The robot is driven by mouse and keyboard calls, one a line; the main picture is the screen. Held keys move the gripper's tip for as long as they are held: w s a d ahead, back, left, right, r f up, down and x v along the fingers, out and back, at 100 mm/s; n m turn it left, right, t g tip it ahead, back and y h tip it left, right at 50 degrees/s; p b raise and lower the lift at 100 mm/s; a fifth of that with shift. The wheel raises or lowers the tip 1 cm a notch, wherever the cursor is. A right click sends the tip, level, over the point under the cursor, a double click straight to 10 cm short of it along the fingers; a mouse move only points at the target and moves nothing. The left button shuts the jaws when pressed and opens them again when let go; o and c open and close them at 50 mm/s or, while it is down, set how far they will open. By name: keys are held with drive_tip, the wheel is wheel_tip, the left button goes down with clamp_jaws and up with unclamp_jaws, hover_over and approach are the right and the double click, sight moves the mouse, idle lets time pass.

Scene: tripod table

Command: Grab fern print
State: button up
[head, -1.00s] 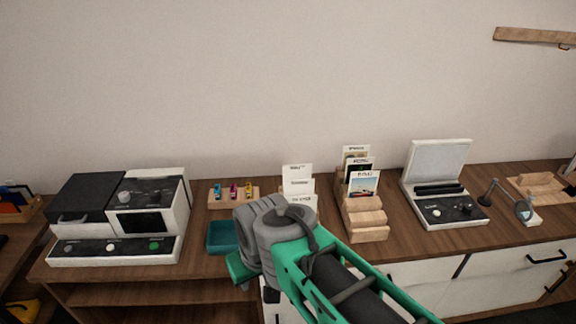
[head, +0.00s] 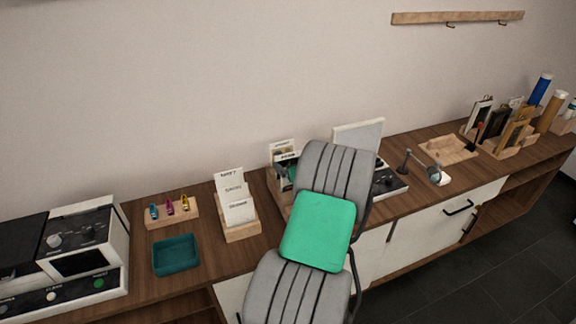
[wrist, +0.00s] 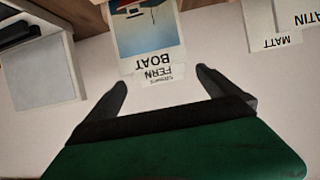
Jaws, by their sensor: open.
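In the wrist view, which shows the labels upside down, the fern print (wrist: 155,73) shows only as a narrow white strip reading FERN. The boat print (wrist: 145,32) covers the rest of it. Another strip with small, unreadable text shows just beyond the FERN label. My gripper (wrist: 161,84) is open and empty, its two dark fingers on either side of the label strips, apart from them in the picture. In the head view the prints stand in a wooden rack (head: 272,187), partly hidden by my arm, which also hides my gripper.
A wooden holder (head: 243,231) with white cards stands left of the print rack; MATT (wrist: 284,42) and SATIN cards show in the wrist view. A teal tray (head: 176,256) lies further left. Right of the rack are an open-lidded device (head: 388,182) and a small lamp (head: 430,172).

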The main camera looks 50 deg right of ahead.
sight(288, 157)
drive_tip(key=p+x, duration=0.1)
drive_tip(key=x, duration=0.2)
drive_tip(key=p+x, duration=0.2)
drive_tip(key=x, duration=0.2)
drive_tip(key=shift+w+d+f, duration=0.1)
drive_tip(key=shift+d+f, duration=0.1)
drive_tip(key=shift+d, duration=0.25)
drive_tip(key=shift+c, duration=0.3)
drive_tip(key=c, duration=1.4)
drive_tip(key=shift+r, duration=0.1)
